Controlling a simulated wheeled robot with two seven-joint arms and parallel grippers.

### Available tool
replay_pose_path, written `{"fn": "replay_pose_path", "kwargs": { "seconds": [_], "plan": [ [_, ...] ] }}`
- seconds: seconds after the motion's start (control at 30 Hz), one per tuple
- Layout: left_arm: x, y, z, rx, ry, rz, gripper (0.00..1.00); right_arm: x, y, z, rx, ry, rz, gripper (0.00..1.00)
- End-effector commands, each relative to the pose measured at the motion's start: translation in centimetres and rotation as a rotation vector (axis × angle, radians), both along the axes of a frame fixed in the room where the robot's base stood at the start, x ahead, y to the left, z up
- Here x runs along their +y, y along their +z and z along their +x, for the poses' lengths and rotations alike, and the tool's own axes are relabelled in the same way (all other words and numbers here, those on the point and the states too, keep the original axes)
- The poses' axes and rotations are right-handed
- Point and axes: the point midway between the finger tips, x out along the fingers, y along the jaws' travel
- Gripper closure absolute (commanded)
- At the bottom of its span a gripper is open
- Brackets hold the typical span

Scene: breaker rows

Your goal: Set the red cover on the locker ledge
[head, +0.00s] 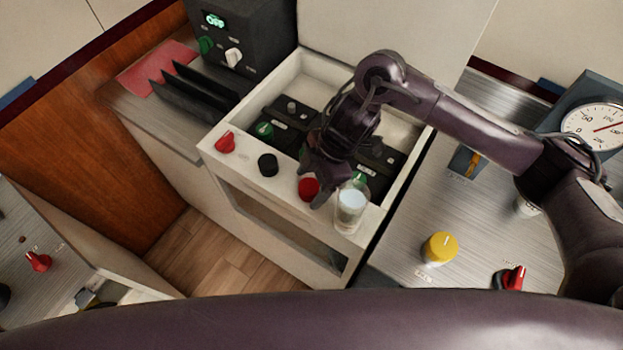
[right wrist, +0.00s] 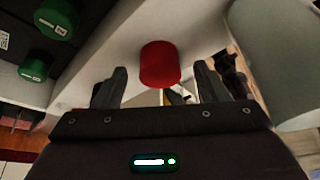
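A red round cover (head: 308,187) is at the white front ledge (head: 246,161) of the locker in the head view, partly hidden by my right gripper (head: 322,185). The right wrist view shows the red cover (right wrist: 160,64) as a short cylinder between the lines of the two fingers, at or just beyond their tips. My right gripper (right wrist: 160,84) is open, with a gap on both sides of the cover. I cannot tell exactly how far the fingertips are from it. My left gripper is not in view.
Breakers with green knobs (head: 263,129) lie behind. A yellow knob (head: 440,247) is on the right-hand counter.

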Motion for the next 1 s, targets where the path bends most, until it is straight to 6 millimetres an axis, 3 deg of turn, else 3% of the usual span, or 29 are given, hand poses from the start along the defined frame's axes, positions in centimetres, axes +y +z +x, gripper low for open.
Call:
{"fn": "replay_pose_path", "kwargs": {
  "seconds": [0.37,0.8,1.0],
  "plan": [
    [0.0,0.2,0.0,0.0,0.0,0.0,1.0,-0.2,0.9,0.2,-0.003,-0.001,0.0,0.33],
    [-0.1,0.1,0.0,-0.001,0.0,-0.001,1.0,-3.3,8.6,1.1,-0.006,0.0,-0.001,0.33],
    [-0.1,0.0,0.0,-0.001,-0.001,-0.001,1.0,-4.2,10.7,1.3,-0.003,0.0,-0.001,0.33]
  ]
}}
